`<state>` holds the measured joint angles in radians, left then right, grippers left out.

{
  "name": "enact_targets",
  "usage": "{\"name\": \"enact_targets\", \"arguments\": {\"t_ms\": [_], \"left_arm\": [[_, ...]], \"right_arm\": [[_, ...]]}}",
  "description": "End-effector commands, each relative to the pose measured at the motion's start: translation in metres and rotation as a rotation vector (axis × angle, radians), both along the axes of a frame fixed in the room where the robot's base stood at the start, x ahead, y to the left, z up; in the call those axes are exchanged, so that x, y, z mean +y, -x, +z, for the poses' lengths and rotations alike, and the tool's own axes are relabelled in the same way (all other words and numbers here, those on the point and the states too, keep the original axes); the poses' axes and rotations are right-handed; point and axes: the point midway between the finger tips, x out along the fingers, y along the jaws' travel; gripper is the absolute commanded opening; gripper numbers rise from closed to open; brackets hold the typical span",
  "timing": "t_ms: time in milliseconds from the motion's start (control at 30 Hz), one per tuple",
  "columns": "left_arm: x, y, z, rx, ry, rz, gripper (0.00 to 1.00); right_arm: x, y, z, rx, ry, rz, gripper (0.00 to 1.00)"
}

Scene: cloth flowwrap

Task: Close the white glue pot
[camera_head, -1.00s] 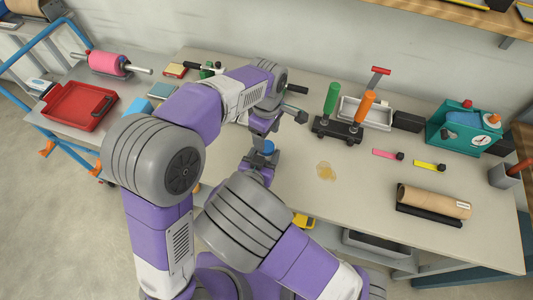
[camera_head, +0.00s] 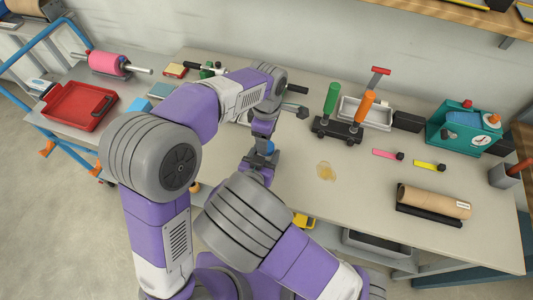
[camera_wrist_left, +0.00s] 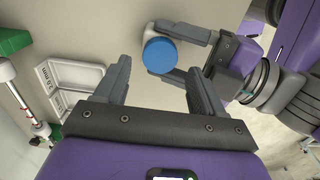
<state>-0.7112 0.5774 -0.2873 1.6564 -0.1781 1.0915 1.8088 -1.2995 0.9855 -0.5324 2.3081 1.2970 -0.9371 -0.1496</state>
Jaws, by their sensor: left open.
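A round blue cap (camera_wrist_left: 160,56) shows in the left wrist view, with a little of the white glue pot (camera_wrist_left: 149,29) behind it. It also shows in the head view as a small blue spot (camera_head: 270,147). Whether the cap is seated tightly cannot be told. My right gripper (camera_wrist_left: 172,50) has its fingers on two sides of the pot and appears shut on it. My left gripper (camera_wrist_left: 157,78) is open and empty, its fingertips spread wide, facing the blue cap and apart from it. In the head view my arms hide most of the pot.
A black stand (camera_head: 338,130) with green and orange handles stands to the right. A cardboard roll (camera_head: 434,201) and a teal box (camera_head: 465,130) are farther right. A red tray (camera_head: 78,108) is at left.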

Motion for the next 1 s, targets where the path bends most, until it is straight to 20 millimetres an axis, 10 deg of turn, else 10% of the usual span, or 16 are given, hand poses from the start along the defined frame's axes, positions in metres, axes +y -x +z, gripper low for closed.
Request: {"name": "enact_targets", "arguments": {"t_ms": [667,1000], "left_arm": [[0.000,0.000,-0.042,0.000,0.000,-0.001,0.69],[0.000,0.000,-0.042,-0.001,0.000,-0.001,0.17]], "right_arm": [[0.000,0.000,0.000,0.000,0.000,0.000,0.00],[0.000,0.000,0.000,0.000,0.000,0.000,0.00]]}}
